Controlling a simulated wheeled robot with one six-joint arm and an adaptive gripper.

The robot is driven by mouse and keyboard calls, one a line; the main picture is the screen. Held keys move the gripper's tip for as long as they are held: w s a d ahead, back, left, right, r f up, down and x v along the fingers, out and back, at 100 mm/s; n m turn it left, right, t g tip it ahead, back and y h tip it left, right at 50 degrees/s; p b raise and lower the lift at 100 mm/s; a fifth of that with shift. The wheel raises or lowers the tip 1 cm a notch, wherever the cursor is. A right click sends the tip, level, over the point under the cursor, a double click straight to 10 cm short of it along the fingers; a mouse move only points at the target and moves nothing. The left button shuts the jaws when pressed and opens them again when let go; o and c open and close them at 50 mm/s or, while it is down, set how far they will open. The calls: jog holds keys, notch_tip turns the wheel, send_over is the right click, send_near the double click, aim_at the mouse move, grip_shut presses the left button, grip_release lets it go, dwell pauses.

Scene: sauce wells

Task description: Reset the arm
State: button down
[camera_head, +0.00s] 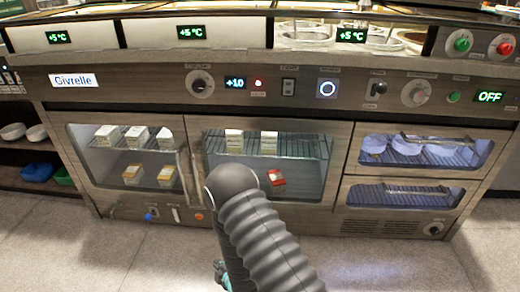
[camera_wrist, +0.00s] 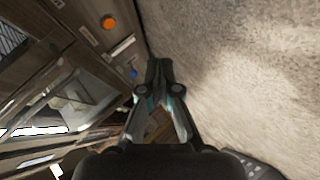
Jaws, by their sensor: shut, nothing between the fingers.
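My gripper (camera_wrist: 159,66) is shut and empty in the wrist view, its fingertips together. It points down along the base of the counter, above the tiled floor. In the head view most of my gripper is hidden behind my grey arm; a small teal and grey part (camera_head: 220,272) shows low, near the floor in front of the counter.
The Givrelle refrigerated counter (camera_head: 130,90) fills the head view, with knobs, displays, glass doors and two drawers. Open shelves with bowls (camera_head: 14,131) and a blue container (camera_head: 37,172) stand left. The front floor (camera_head: 400,265) is clear.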

jog(key=w+d+r+m+h+p, duration=0.1)
jog(key=w+d+r+m, duration=0.15)
jog(key=r, duration=0.65)
jog(key=w+d+r+m+h+p, duration=0.15)
jog(key=w+d+r, duration=0.25)
jog(key=r, duration=0.5)
jog(key=s+d+r+m+g+h+p, duration=0.1)
jog(key=d+r+m, duration=0.3)
jog(key=r, duration=0.5)
jog(key=s+d+r+m+h+p, duration=0.1)
jog(key=d+r+m+p, duration=0.1)
jog(key=d+r, duration=0.55)
jog(key=s+d+r+m+g+h+p, duration=0.1)
jog(key=s+d+r+m, duration=0.4)
jog(key=s+r, duration=0.5)
jog(key=s+d+r+m+g+h+p, duration=0.1)
jog(key=s+d+r+m, duration=0.4)
jog(key=s+r, duration=0.6)
jog(key=s+d+g+p, duration=0.1)
jog(key=s+d+p, duration=0.1)
jog(key=s, duration=0.2)
jog(key=shift+s+d+r+p, duration=0.25)
jog(key=shift+s+p, duration=0.05)
jog(key=shift+s, duration=0.1)
jog(key=shift+h, duration=0.25)
